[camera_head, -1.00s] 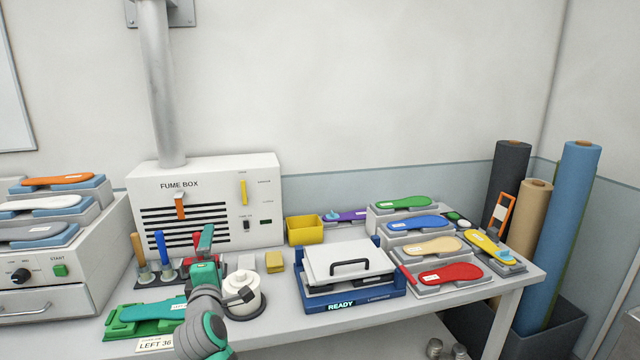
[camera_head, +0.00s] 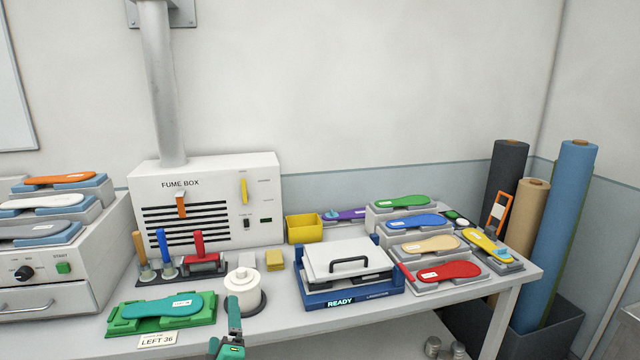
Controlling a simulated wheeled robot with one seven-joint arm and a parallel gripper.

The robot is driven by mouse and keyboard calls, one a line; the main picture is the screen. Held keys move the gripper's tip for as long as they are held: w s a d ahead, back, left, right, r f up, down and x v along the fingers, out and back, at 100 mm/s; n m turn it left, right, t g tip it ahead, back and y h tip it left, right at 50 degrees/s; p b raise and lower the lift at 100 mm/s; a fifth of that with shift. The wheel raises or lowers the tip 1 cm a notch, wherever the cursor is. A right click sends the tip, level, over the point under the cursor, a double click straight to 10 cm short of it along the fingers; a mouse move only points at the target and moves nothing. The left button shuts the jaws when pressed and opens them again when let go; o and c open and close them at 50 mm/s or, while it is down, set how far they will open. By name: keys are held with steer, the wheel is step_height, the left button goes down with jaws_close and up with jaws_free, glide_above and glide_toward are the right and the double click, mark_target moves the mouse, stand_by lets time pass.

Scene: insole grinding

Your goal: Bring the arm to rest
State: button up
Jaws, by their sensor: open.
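My gripper (camera_head: 232,312) shows at the bottom of the head view, green and dark, in front of the bench's front edge. It is low, just before the white pot (camera_head: 243,285), and holds nothing that I can see. Its jaws are open, though the fingertips are small and seen at an angle. The rest of my arm is mostly below the picture. A teal insole (camera_head: 165,306) lies on a green holder (camera_head: 205,318) to the left of my gripper, with a "LEFT 36" card in front.
A red-handled roller (camera_head: 199,248) and several brushes stand in a dark rack before the fume box (camera_head: 263,180). A blue press (camera_head: 390,289) reading "READY" sits right of the pot. Several coloured insoles on grey blocks fill the right side. Bare bench lies between pot and press.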

steer(key=s+d+f+m+h, duration=0.1)
steer(key=s+d+f+m, duration=0.4)
steer(key=s+f, duration=0.55)
steer(key=s+d+f+m+h, duration=0.1)
steer(key=s+d+f+m, duration=0.45)
steer(key=s, duration=0.75)
steer(key=s+d+m+h, duration=0.1)
steer(key=s+d, duration=0.3)
steer(key=s, duration=0.4)
steer(key=s+d+m+g+h, duration=0.1)
steer(key=s+d, duration=0.3)
steer(key=s, duration=0.5)
steer(key=s+d+m+h, duration=0.1)
steer(key=s+d+m, duration=0.2)
steer(key=s, duration=0.6)
steer(key=shift+d+r, duration=0.45)
steer(key=shift+d, duration=0.65)
steer(key=shift+w, duration=0.1)
